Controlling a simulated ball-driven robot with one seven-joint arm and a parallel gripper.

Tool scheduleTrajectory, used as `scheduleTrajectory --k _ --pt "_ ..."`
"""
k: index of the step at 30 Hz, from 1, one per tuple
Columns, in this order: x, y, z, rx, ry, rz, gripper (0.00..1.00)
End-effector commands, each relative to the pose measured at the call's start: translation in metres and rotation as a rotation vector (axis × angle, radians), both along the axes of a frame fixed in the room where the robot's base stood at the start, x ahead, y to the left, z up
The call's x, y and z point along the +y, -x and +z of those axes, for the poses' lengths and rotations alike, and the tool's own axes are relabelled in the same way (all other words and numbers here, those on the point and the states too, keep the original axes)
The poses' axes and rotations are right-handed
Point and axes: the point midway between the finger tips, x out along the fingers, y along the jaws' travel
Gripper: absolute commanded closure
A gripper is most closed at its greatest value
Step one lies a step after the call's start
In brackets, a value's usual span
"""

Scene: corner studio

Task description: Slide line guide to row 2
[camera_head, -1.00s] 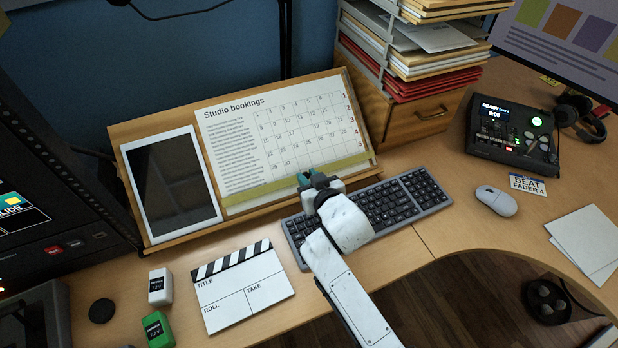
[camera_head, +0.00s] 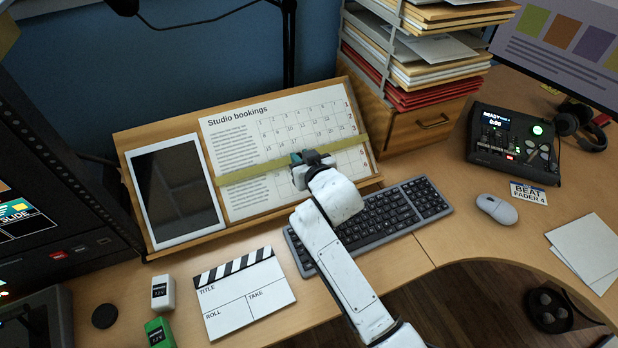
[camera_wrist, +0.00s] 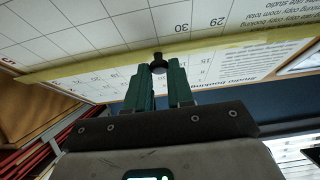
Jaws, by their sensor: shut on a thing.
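The line guide (camera_head: 250,171) is a translucent yellow-green strip lying across the Studio bookings sheet (camera_head: 234,139) on the tilted wooden stand. It runs over the middle to lower rows of the calendar. My gripper (camera_head: 308,158) is at the strip, over the calendar part. In the wrist view my gripper's green fingers (camera_wrist: 162,85) are shut on a small dark knob (camera_wrist: 158,65) at the line guide (camera_wrist: 215,52).
A tablet (camera_head: 175,190) leans on the stand's left part. A keyboard (camera_head: 385,215) lies below my arm, with a clapperboard (camera_head: 244,295) to its left. A drawer unit with stacked trays (camera_head: 420,122) stands close on the right of the stand.

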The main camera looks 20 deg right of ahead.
Motion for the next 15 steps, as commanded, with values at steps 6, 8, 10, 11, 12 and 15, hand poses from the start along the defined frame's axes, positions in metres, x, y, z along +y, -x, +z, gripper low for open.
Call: scheduleTrajectory --k 6,8,10,11,12,15 --pt "0.0 -0.04 0.032 -0.002 0.0 0.0 1.0" --pt "0.0 -0.047 0.037 -0.002 0.0 0.0 1.0" --pt "0.0 -0.051 0.04 0.0 -0.001 0.0 1.0" --pt "0.0 -0.053 0.041 0.001 -0.001 0.0 1.0" --pt "0.0 -0.054 0.042 0.001 -0.001 0.0 1.0" --pt "0.0 -0.054 0.042 0.002 -0.001 0.0 1.0"
